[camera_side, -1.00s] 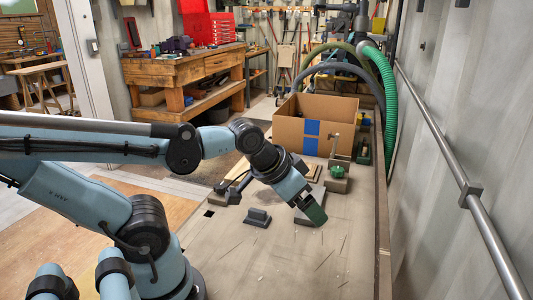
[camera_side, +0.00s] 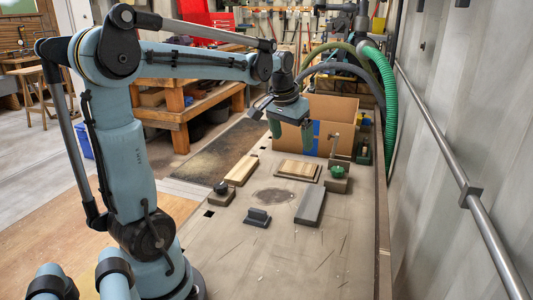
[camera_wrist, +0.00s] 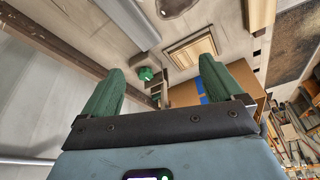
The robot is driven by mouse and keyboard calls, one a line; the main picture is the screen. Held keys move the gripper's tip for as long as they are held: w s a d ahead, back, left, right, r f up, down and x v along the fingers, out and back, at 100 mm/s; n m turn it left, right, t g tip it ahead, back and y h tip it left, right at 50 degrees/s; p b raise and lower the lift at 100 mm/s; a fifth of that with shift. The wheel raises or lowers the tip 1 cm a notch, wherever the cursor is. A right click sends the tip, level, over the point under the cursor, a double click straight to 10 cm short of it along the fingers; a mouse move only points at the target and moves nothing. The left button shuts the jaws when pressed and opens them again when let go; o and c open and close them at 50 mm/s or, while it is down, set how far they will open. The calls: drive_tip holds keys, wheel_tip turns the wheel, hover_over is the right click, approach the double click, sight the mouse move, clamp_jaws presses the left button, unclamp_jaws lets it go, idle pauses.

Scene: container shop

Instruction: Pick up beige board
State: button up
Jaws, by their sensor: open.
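My gripper (camera_side: 291,135) is raised above the bench, in front of the cardboard box, in the side view. Its two green fingers are spread apart with nothing between them; in the wrist view my gripper (camera_wrist: 161,68) also stands open. Two light wooden pieces could be the beige board. A plain beige plank (camera_side: 241,170) lies flat left of centre; part of it shows at the top of the wrist view (camera_wrist: 262,12). A beige rectangular board with a stepped border (camera_side: 298,169) lies near the box and also shows in the wrist view (camera_wrist: 192,48). Neither touches my gripper.
The open cardboard box (camera_side: 345,108) with blue tape stands behind. A green knob on a base (camera_side: 337,171) is right of the bordered board. A long grey block (camera_side: 310,207) and a small dark block (camera_side: 257,217) lie nearer. The front bench surface is clear.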

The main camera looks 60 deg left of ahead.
drive_tip(key=a+f+n+g, duration=0.2)
drive_tip(key=a+f+n, duration=0.1)
drive_tip(key=a, duration=1.1)
drive_tip(key=n+g+h, duration=0.1)
drive_tip(key=h, duration=0.1)
hover_over(242, 167)
drive_tip(key=f, duration=1)
drive_tip(key=shift+w+a+f, duration=0.1)
drive_tip(key=shift+a+f, duration=0.15)
drive_tip(key=shift+a, duration=0.15)
drive_tip(key=shift+d+f, duration=0.25)
drive_tip(key=shift+f, duration=1.05)
drive_tip(key=shift+d+f, duration=0.25)
drive_tip(key=shift+f, duration=1.05)
drive_tip(key=c, duration=1.2)
